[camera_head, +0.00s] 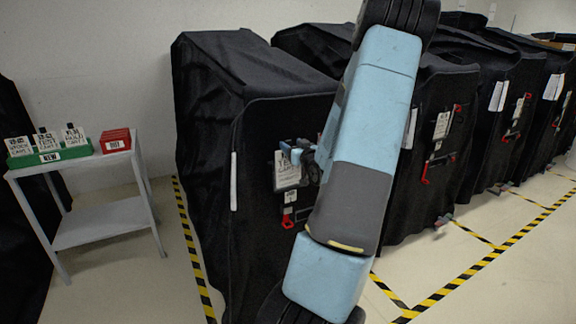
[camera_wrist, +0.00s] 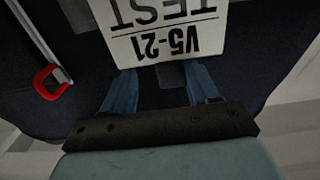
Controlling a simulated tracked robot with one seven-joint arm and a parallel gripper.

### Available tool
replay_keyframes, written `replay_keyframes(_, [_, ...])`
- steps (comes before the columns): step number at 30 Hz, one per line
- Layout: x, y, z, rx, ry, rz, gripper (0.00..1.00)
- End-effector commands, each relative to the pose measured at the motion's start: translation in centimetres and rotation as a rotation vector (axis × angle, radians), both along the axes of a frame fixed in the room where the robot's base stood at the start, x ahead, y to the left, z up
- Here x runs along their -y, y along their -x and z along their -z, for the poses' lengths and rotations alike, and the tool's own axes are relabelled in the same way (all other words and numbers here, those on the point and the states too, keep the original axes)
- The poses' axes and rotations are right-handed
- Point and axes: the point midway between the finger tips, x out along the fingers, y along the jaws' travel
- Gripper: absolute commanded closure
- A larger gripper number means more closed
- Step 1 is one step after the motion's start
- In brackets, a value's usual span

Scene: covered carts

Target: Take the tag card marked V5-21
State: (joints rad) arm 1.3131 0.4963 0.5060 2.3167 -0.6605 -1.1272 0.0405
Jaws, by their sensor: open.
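The white tag card marked V5-21 (camera_wrist: 165,30) shows upside down in the wrist view, with TEST printed in larger letters. In the head view this card (camera_head: 287,172) hangs on the front of the nearest black-covered cart (camera_head: 258,135). My gripper (camera_wrist: 162,70) is open, with its two blue fingers spread apart at the card's printed V5-21 edge. I cannot tell if the fingertips touch the card. In the head view my gripper (camera_head: 304,156) is beside the card's upper right, and my arm hides part of the cart.
A red hook (camera_wrist: 50,82) is at left in the wrist view. A grey side table (camera_head: 100,222) at left holds a green tray (camera_head: 75,153) of cards and a red box (camera_head: 115,141). More covered carts (camera_head: 440,130) stand to the right. Striped tape (camera_head: 440,293) marks the floor.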

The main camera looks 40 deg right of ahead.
Motion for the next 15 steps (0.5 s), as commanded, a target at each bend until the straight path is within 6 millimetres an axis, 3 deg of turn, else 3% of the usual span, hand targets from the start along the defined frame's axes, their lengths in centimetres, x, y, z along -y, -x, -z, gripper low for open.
replay_keyframes(2, [-0.56,-0.38,-0.02,0.000,0.000,-0.010,0.41])
replay_keyframes(15, [-1.06,-0.72,-0.03,0.001,0.000,-0.019,0.83])
